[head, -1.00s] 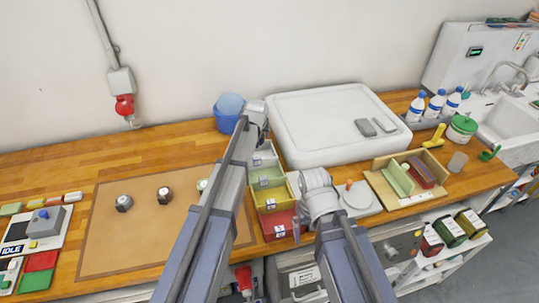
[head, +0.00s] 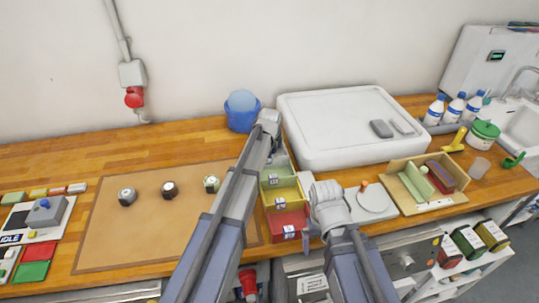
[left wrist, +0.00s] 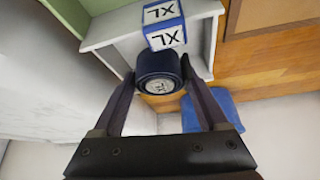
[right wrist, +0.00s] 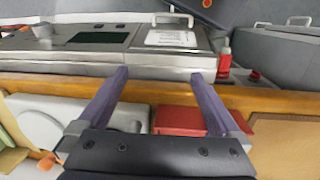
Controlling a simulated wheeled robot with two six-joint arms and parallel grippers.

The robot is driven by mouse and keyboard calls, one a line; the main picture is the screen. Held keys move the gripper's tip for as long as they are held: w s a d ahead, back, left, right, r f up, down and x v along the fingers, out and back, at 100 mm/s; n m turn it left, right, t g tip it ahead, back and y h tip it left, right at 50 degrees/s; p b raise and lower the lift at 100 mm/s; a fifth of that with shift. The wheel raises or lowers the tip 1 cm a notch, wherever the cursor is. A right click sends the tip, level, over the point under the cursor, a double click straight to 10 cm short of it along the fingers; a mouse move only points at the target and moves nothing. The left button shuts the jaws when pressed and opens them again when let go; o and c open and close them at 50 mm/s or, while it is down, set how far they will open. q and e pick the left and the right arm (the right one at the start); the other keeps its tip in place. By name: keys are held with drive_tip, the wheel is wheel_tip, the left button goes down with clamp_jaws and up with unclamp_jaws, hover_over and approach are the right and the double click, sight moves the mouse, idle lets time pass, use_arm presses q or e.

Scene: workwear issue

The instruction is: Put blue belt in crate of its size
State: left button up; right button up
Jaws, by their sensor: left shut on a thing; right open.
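The blue belt (left wrist: 158,70) is a dark blue roll with an XL label on its end. My left gripper (left wrist: 158,88) is shut on it in the left wrist view. The pale grey crate (left wrist: 126,24) with a blue-edged XL tag (left wrist: 166,36) lies just beyond the belt; I cannot tell whether they touch. In the head view my left arm hides the belt and most of that crate. Nearer crates in the row are green (head: 271,181), yellow (head: 284,197) and red (head: 288,222). My right gripper (right wrist: 159,74) is open and empty, over the worktop's front edge.
Three rolls (head: 127,196) stand on a brown mat (head: 140,234) at left. A wooden box (head: 410,203) and bottles (head: 436,110) stand further right.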

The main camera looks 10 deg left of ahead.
use_arm(q)
drive_tip(key=shift+f+b, duration=1.75)
drive_tip(key=shift+f, duration=0.05)
use_arm(e)
drive_tip(key=shift+f, duration=1.8)
use_arm(q)
drive_tip(key=shift+f, duration=0.2)
use_arm(e)
drive_tip(key=shift+f, duration=0.2)
use_arm(q)
drive_tip(key=o, duration=1.4)
drive_tip(key=shift+r, duration=0.15)
use_arm(e)
drive_tip(key=shift+r, duration=0.2)
use_arm(q)
drive_tip(key=shift+r, duration=0.2)
use_arm(e)
drive_tip(key=shift+r, duration=0.15)
use_arm(q)
drive_tip(key=p+v, duration=1)
drive_tip(key=v, duration=0.1)
drive_tip(key=shift+s+r, duration=0.3)
use_arm(e)
wheel_tip(320, 180, up, 10)
